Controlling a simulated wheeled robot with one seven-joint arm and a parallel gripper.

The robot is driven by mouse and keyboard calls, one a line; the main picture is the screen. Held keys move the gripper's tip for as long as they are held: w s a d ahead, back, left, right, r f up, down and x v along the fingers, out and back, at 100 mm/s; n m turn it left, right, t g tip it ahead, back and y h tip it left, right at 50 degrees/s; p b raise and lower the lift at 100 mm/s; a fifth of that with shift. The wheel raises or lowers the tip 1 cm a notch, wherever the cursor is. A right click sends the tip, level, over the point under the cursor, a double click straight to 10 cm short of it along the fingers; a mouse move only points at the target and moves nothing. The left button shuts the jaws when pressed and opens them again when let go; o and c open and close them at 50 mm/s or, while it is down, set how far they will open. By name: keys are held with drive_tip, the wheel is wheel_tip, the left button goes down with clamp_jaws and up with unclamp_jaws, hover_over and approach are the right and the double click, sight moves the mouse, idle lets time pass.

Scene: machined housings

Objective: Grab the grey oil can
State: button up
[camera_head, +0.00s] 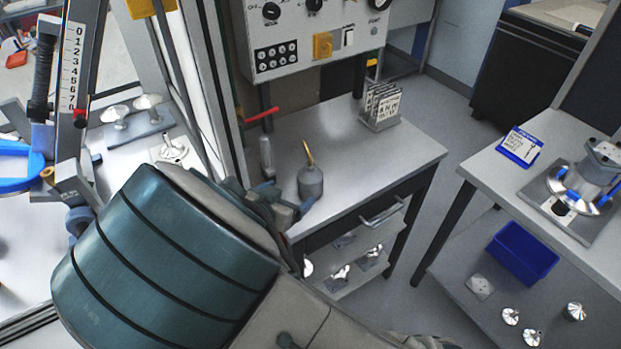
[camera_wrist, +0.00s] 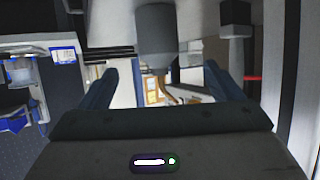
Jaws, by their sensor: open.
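The grey oil can (camera_head: 311,183), with a thin brass spout pointing up, stands upright on the grey workbench (camera_head: 340,130) near its left edge. My gripper (camera_head: 287,200) is just to the left and front of it, partly hidden by my own arm. In the wrist view the picture is inverted: the can (camera_wrist: 156,32) hangs at top centre, spout downward. The two blue fingers of my gripper (camera_wrist: 160,70) are spread wide to either side, and the can shows between and beyond them. No contact is visible.
A grey cylindrical item (camera_head: 265,157) stands close left of the can, near a red lever (camera_head: 262,115). A card rack (camera_head: 381,106) stands at the bench's back right. A control panel (camera_head: 315,35) hangs above. Bench space right of the can is clear.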

sight(313, 175)
drive_tip(key=shift+h, duration=0.3)
drive_tip(key=x, duration=0.4)
drive_tip(key=b+x, duration=0.1)
drive_tip(key=x, duration=0.8)
drive_tip(key=shift+w+d+r+b, duration=0.15)
drive_tip(key=shift+w+r+b, duration=0.15)
drive_tip(key=shift+w, duration=0.05)
drive_tip(key=c, duration=1.2)
